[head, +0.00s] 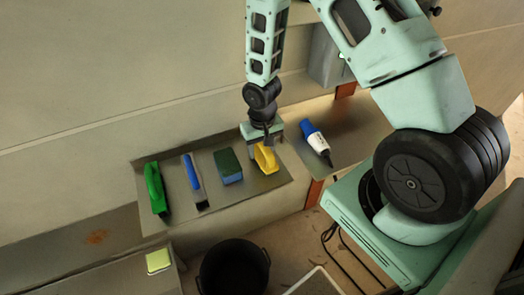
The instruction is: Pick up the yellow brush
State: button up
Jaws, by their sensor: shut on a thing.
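The yellow brush (264,158) is at the right end of a metal tray (268,184) in the head view. My gripper (266,146) points down over it, with its fingers at the brush, and is shut on it. The fingertips are small and partly hidden by the brush. I cannot tell whether the brush is lifted off the tray or still touches it.
Left of the brush on the tray are a green-and-blue sponge (228,166), a blue-handled scraper (194,181) and a green brush (155,188). A blue-and-white bottle (316,142) lies to the right. A black bucket (233,268) stands below the tray.

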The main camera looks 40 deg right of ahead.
notch_tip(320, 180, up, 10)
jog(key=shift+b, duration=0.8)
jog(key=o, duration=0.5)
jog(key=shift+c, duration=1.3)
jog(key=shift+s+f, duration=0.1)
